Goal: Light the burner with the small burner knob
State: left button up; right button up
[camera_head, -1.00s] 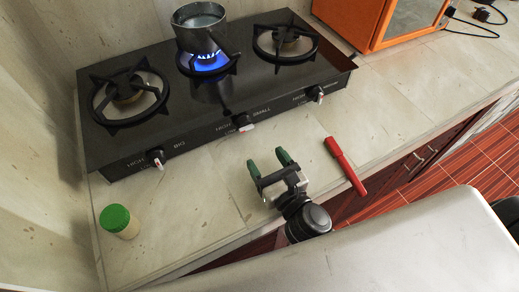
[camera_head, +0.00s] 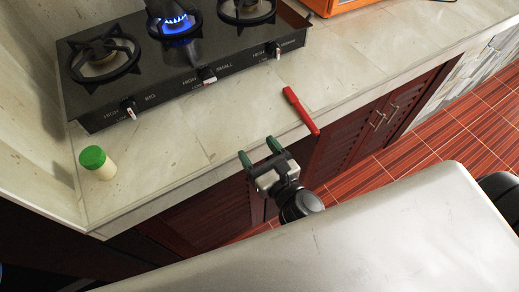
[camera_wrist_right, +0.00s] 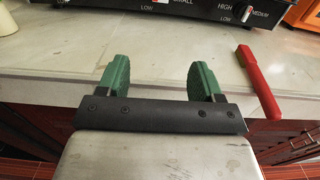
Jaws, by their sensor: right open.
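The black three-burner stove (camera_head: 165,85) stands on the counter. Blue flame (camera_head: 176,24) burns at the middle burner under a metal pot (camera_head: 168,8), which is cut off above. My right gripper (camera_head: 259,152), with green fingertips, is open and empty at the counter's front edge, well apart from the knob. It also shows in the wrist view (camera_wrist_right: 158,77). My left gripper is out of view.
A green-capped jar (camera_head: 97,162) stands at the left. An orange appliance (camera_head: 325,5) is at the back right.

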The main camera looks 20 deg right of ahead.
jog(key=f+n, duration=0.1)
jog(key=f, duration=0.1)
jog(key=f+n, duration=0.2)
jog(key=f+n+g, duration=0.1)
jog(key=f, duration=0.1)
jog(key=shift+w+f, duration=0.25)
jog(key=shift+w, duration=0.05)
notch_tip(320, 180, down, 10)
jog(key=s+n+g, duration=0.1)
jog(key=n+g, duration=0.1)
jog(key=n, duration=0.5)
jog(key=shift+s+d, duration=0.2)
jog(key=shift+s, duration=0.15)
jog(key=shift+f, duration=0.2)
